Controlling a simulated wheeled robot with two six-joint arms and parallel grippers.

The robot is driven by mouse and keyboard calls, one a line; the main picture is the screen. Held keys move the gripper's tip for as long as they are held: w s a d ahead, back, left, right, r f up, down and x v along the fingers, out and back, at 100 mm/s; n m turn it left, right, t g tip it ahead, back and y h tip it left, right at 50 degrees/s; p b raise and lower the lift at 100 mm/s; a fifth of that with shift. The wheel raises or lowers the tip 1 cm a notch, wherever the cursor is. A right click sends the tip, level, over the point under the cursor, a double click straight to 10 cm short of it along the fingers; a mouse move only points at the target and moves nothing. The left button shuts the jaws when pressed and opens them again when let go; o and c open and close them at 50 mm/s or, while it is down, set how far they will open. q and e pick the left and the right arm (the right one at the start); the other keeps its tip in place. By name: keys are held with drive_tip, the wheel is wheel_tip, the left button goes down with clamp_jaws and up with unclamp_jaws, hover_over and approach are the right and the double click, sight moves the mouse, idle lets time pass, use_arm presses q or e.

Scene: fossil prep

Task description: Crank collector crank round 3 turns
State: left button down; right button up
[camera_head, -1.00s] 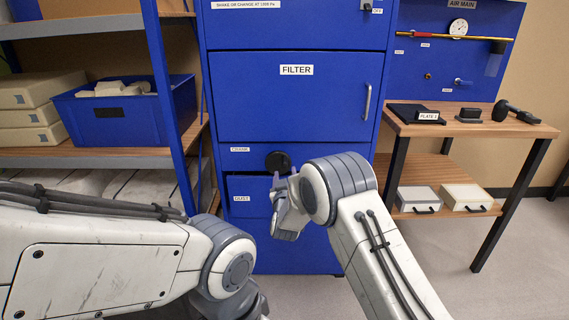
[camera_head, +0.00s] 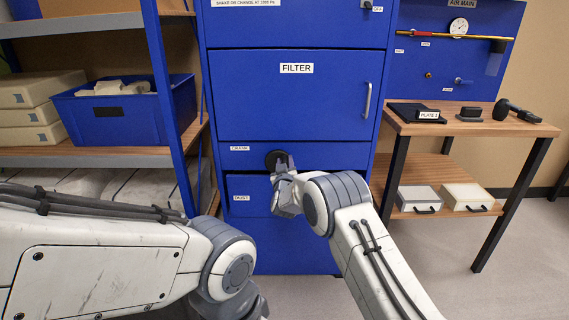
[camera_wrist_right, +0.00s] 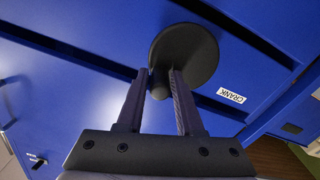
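The collector crank is a round dark disc (camera_head: 274,159) on the blue cabinet front, beside a small CRANK label. It also shows in the right wrist view (camera_wrist_right: 197,52), with a short dark handle (camera_wrist_right: 160,87) standing out from its lower left part. My right gripper (camera_head: 285,162) is at the crank, and in the right wrist view its two fingers (camera_wrist_right: 160,78) lie on either side of the handle with no clear gap, so it looks shut on it. My left arm (camera_head: 110,260) crosses the lower left; its gripper is out of view.
The cabinet has a FILTER door (camera_head: 297,100) above the crank and a dust drawer (camera_head: 245,195) below. A shelf with a blue bin (camera_head: 110,118) stands at left. A wooden bench (camera_head: 480,128) with small tools stands at right.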

clamp_jaws()
drive_tip(key=m+b, duration=0.1)
drive_tip(key=f+m+b, duration=0.1)
drive_tip(key=shift+d+m, duration=0.25)
drive_tip(key=shift+m, duration=0.05)
drive_tip(key=a+f+m+b, duration=0.1)
drive_tip(key=f+m+b, duration=0.1)
drive_tip(key=m+b, duration=0.9)
drive_tip(key=a+f+m+b, duration=0.2)
drive_tip(key=f+m+b, duration=0.1)
drive_tip(key=m+b, duration=0.8)
drive_tip(key=shift+a+m, duration=0.15)
drive_tip(key=shift+m, duration=1.65)
